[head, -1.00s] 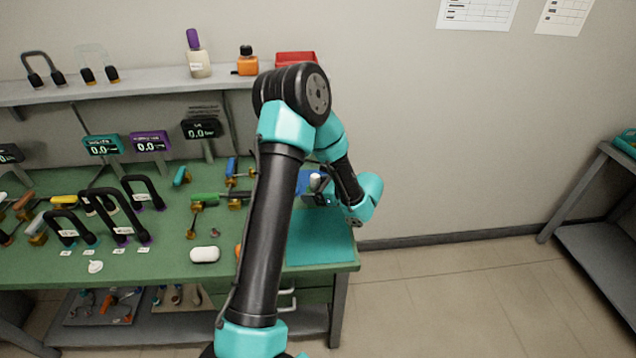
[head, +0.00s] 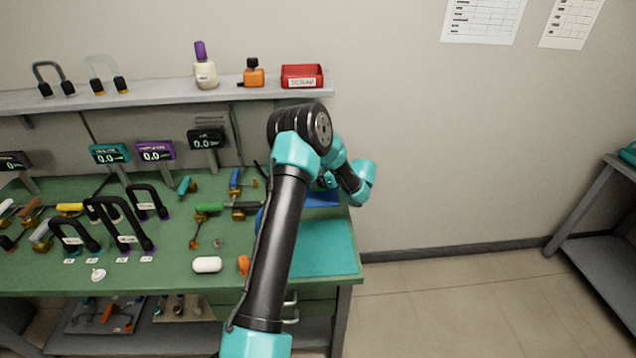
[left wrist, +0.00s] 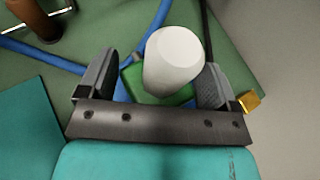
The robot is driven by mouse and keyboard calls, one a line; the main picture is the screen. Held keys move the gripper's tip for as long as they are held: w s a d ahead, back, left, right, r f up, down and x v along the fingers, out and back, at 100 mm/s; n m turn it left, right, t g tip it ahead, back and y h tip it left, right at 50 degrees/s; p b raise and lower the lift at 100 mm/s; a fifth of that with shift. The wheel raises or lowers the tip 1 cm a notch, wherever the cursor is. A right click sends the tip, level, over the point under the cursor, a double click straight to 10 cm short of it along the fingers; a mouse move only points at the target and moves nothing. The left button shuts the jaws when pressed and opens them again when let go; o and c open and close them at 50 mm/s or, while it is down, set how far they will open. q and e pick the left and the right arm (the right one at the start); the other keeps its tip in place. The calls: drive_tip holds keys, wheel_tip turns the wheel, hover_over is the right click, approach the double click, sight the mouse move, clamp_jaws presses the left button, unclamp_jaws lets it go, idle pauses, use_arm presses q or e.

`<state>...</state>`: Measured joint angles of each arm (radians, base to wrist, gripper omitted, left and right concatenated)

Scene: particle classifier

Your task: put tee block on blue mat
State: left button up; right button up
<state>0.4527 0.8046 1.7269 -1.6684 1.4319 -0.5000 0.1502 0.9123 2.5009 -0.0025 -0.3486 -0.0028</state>
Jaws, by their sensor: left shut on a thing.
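My left gripper (left wrist: 158,68) has its two grey fingers on either side of a piece with a white rounded head (left wrist: 173,58) and a green part (left wrist: 160,92) below it. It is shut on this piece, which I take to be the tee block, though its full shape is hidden. In the head view the gripper is small and mostly hidden behind my arm, at the right back of the bench. The blue mat (head: 322,199) shows as a blue patch there, partly covered by my arm. My right gripper is not in view.
A teal mat (head: 325,245) covers the right front of the green bench (head: 150,275). Black handles (head: 120,222), coloured tools and a white rounded object (head: 207,265) crowd the left and middle. A shelf behind holds bottles and a red bin (head: 301,76).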

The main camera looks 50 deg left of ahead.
use_arm(q)
drive_tip(key=shift+w+a, duration=0.3)
drive_tip(key=shift+f, duration=1.75)
drive_tip(key=shift+f, duration=0.15)
drive_tip(key=o, duration=0.9)
